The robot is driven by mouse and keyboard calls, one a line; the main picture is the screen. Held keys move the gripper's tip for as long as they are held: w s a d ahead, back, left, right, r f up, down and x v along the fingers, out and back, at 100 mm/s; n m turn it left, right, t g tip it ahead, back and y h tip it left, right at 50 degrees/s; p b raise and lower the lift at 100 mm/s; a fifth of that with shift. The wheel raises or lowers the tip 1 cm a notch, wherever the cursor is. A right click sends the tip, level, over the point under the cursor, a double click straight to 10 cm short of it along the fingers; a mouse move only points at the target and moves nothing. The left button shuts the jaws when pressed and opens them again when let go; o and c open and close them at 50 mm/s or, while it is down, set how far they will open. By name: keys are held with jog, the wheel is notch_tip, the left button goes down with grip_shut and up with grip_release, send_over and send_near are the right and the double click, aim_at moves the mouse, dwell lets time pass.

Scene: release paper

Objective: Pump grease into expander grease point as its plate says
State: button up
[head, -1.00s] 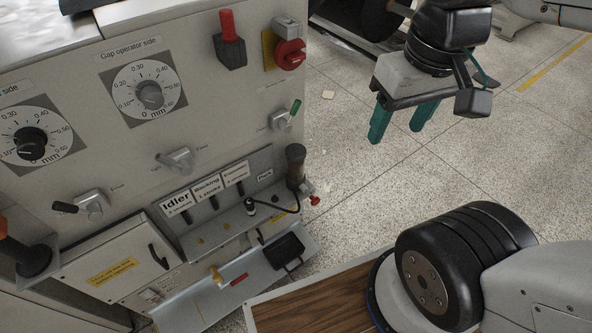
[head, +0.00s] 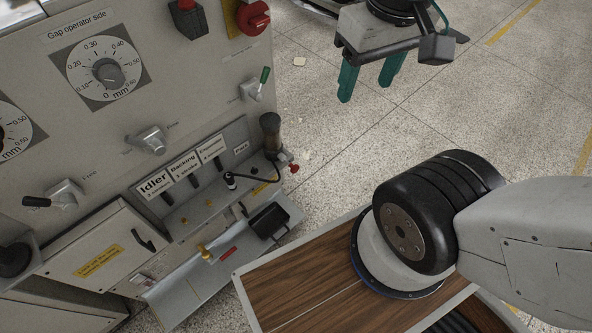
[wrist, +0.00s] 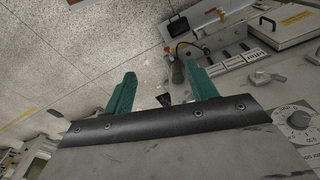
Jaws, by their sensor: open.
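The grease panel has three plates: Idler (head: 154,184), Backing (head: 183,165) and Expander (head: 211,148). Their stroke lines are too small to read surely. A dark slot or fitting shows below each plate. A black hose (head: 258,179) with a dark, light-banded nozzle (head: 231,181) lies at the panel's right part, near the Park label (head: 241,148). A dark upright cylinder (head: 270,132), apparently the pump, stands at the right end; it also shows in the wrist view (wrist: 178,72). My gripper (head: 368,89) is open and empty, right of the panel, above the floor.
A shelf with a black tray (head: 270,221) and a yellow item (head: 205,253) juts out below the panel. A red knob (head: 294,168) sticks out at the panel's right end. Levers and gap dials (head: 108,73) cover the machine face above. Open floor lies to the right.

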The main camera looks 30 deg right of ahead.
jog(key=shift+c, duration=0.4)
grip_shut()
dwell(1.2)
